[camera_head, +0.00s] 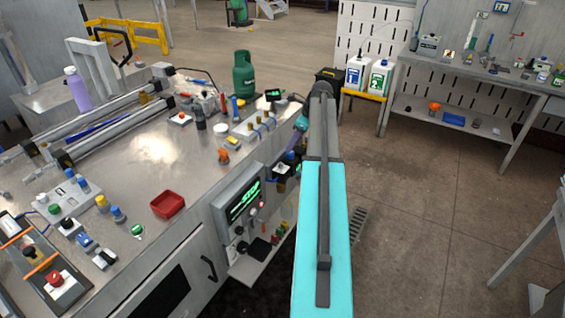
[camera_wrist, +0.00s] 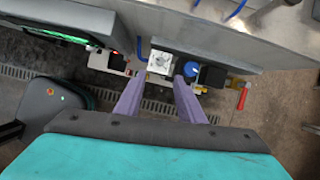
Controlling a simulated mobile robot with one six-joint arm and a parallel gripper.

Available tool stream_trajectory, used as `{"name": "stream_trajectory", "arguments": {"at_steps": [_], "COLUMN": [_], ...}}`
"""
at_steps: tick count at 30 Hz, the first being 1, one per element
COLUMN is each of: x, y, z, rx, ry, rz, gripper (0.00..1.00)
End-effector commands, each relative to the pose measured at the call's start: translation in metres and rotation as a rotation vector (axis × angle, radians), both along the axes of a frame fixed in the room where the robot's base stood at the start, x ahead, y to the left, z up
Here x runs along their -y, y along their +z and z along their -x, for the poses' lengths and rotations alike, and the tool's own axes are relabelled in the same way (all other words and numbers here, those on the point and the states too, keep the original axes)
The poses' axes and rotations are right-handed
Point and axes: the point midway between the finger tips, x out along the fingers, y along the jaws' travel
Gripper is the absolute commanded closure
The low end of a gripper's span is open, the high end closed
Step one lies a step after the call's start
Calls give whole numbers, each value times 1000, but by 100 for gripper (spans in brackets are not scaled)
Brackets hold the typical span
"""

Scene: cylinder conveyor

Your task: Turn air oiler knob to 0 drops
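My gripper (camera_wrist: 159,82) is open, its two purple fingers spread apart with nothing between them in the wrist view. A white, square-topped fitting with a small round knob (camera_wrist: 161,62) is just beyond and between the fingertips, apparently untouched. A blue round-topped part (camera_wrist: 208,75) sits to its right, beside the right finger. I cannot tell for sure which one is the air oiler. In the head view the fitting (camera_head: 282,169) shows on the side of the workbench, and my gripper (camera_head: 289,157) is close to it, partly hidden by my arm.
The metal workbench (camera_head: 190,190) fills the left, with a red tray (camera_head: 168,204) on top. A control box with a green-lit screen (camera_head: 244,200) is on its side, left of the fitting. A green gas cylinder (camera_head: 246,75) is behind.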

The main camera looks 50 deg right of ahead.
Motion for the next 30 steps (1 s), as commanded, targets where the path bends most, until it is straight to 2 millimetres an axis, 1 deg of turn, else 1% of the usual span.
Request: {"name": "stream_trajectory", "arguments": {"at_steps": [24, 30], "x": [-11, -14], "y": [-86, -105], "z": [-32, -39], "rx": [-2, -2], "ry": [-1, -1], "rz": [-2, -1], "gripper": [65, 65]}}
